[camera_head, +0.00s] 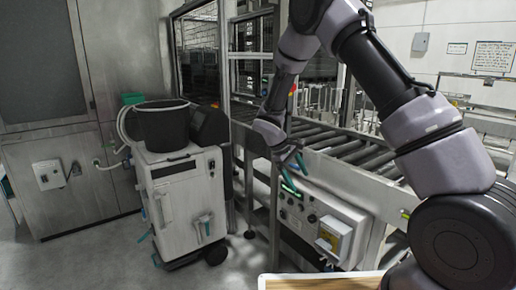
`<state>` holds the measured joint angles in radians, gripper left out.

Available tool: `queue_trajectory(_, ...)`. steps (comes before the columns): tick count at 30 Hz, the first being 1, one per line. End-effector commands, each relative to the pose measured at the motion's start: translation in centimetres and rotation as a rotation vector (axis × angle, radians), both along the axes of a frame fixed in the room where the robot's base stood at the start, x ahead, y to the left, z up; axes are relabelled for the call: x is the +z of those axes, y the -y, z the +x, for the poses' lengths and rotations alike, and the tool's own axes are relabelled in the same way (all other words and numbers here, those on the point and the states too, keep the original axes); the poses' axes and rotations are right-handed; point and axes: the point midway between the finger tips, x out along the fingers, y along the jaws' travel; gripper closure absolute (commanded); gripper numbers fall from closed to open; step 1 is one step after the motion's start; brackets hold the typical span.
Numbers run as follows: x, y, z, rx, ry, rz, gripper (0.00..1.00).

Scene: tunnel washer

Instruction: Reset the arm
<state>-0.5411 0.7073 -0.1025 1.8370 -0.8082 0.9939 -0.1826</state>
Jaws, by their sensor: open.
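My gripper (291,164) hangs below my bent arm near the middle of the view, with teal fingertips pointing down. It is open, and I see nothing held between its fingers. It is in front of the roller conveyor (340,147) and just above the control panel (312,208). My arm comes in from the right and hides part of the conveyor.
A white wheeled cabinet (182,200) with a black tub (160,126) stands left of my gripper. A framed glass enclosure (197,55) stands behind. Open grey floor (85,255) shows at lower left.

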Motion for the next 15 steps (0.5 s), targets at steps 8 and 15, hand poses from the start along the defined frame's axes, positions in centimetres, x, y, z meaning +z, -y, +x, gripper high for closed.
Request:
queue_trajectory(8, 12.8, 4.3, -3.6, -0.293, 0.150, 0.239, 0.11)
queue_trajectory(15, 21.3, 7.5, -8.9, -0.516, 0.280, 0.439, 0.11)
